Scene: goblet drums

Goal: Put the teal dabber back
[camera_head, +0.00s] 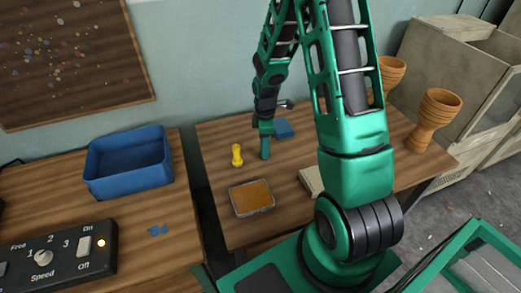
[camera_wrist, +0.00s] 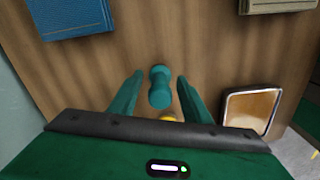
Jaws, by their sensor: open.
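The teal dabber (camera_wrist: 160,86) has a narrow waist and shows in the wrist view, between the two fingers of my gripper (camera_wrist: 160,78). There is a gap on each side of it. In the head view my gripper (camera_head: 265,146) points down over the middle table, and I cannot tell the dabber from the fingers there. A yellow dabber (camera_head: 236,156) stands upright just left of my gripper. In the wrist view the yellow dabber (camera_wrist: 168,118) is mostly hidden by the gripper body.
A shallow tray of orange paint (camera_head: 252,198) lies nearer than the yellow dabber. A flat blue item (camera_head: 283,129) and a pale block (camera_head: 311,182) are also on the table. Wooden goblet drums (camera_head: 434,118) stand at right. A blue bin (camera_head: 130,162) is on the left table.

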